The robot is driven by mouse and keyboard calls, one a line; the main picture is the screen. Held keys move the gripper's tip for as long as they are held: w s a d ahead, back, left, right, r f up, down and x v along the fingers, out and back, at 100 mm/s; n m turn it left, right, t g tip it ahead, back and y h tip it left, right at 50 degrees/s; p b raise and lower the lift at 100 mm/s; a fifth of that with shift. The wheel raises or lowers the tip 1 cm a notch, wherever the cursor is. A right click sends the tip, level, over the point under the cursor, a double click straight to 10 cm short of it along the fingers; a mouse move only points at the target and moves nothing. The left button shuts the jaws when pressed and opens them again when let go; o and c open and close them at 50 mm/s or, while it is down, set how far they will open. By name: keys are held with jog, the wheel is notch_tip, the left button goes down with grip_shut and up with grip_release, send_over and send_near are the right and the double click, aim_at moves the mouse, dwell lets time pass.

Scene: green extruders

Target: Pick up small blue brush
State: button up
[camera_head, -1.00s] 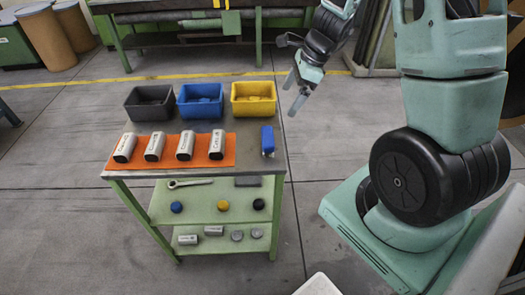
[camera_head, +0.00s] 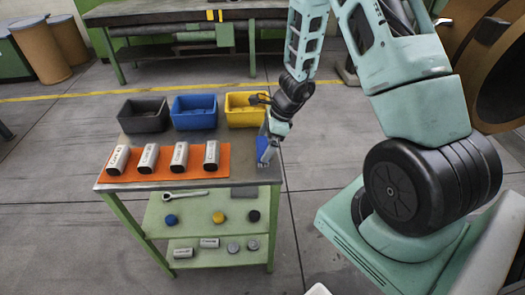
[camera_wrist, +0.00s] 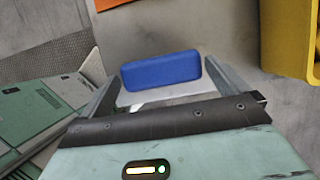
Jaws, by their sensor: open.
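The small blue brush (camera_head: 262,153) is at the right edge of the table top, to the right of the orange mat. In the wrist view the blue brush (camera_wrist: 161,70) lies across the gap between the two fingertips, its long blue side facing the camera. My gripper (camera_head: 268,146) is open and points down at the brush, partly hiding it in the head view. In the wrist view my gripper (camera_wrist: 162,78) has one finger near each end of the brush. I cannot tell whether the fingers touch it.
The table (camera_head: 225,192) carries grey (camera_head: 144,124), blue (camera_head: 194,121) and yellow (camera_head: 240,117) bins along its back. The yellow bin is close to my gripper.

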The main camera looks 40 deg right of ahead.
aim_at(263, 146)
jog(key=shift+x, duration=1.25)
jog(key=c, duration=0.7)
jog(key=shift+o, duration=0.3)
jog(key=shift+r, duration=0.1)
notch_tip(263, 146, up, 10)
jog(key=shift+p, duration=0.7)
jog(key=o, duration=0.5)
jog(key=shift+c, duration=0.2)
jog(key=c, duration=0.3)
